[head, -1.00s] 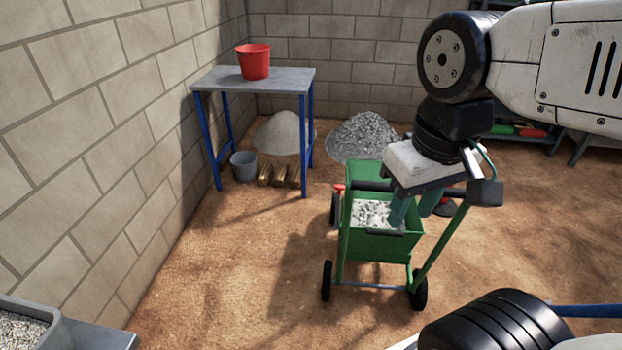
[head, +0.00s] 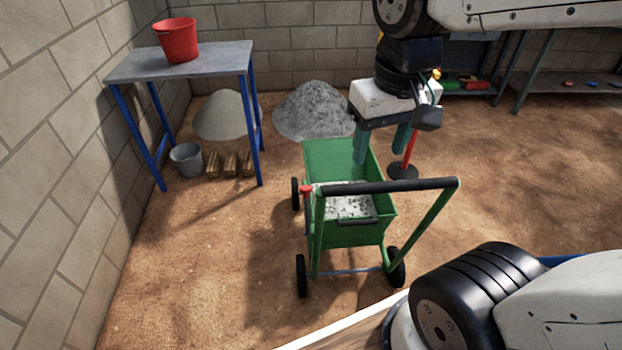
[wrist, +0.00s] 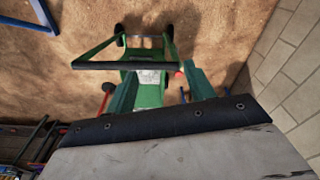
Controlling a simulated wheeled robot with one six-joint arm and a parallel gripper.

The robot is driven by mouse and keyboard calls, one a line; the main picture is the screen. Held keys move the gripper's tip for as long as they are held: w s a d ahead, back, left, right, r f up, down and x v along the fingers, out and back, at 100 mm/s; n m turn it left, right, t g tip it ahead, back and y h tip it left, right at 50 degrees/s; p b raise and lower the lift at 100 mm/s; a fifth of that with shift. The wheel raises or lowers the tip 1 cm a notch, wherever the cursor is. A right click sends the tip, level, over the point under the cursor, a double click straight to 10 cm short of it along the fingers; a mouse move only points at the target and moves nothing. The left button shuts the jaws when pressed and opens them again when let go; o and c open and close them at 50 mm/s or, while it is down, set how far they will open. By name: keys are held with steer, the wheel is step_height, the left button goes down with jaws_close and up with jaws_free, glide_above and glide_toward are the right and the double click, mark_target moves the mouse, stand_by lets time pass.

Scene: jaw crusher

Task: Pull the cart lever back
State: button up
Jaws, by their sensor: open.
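The green cart (head: 342,235) stands on the dirt floor with pale gravel in its bin. A black push bar (head: 390,186) spans its near side. A small red knob (head: 306,189), seemingly the cart lever's, is at the bin's left side; its shaft is hard to make out. My gripper (head: 380,157) is open and empty, fingers down, above the far part of the bin and right of the knob. In the wrist view, the knob (wrist: 179,72) shows close beside the right-hand finger, with no clear contact, and the push bar (wrist: 137,64) lies past the fingers.
A red post on a black disc base (head: 404,171) stands just behind the cart's right side. A workbench (head: 215,57) with a red bucket (head: 177,40) stands left. A grey bucket (head: 186,159) and gravel piles lie behind. Floor left of the cart is clear.

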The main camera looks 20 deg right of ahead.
steer(key=w+f+m, duration=0.1)
steer(key=w+f, duration=0.4)
steer(key=w, duration=0.6)
steer(key=m+g, duration=0.1)
steer(key=m, duration=0.1)
glide_toward(306, 187)
step_height(306, 187, down, 7)
steer(key=shift+f, duration=0.8)
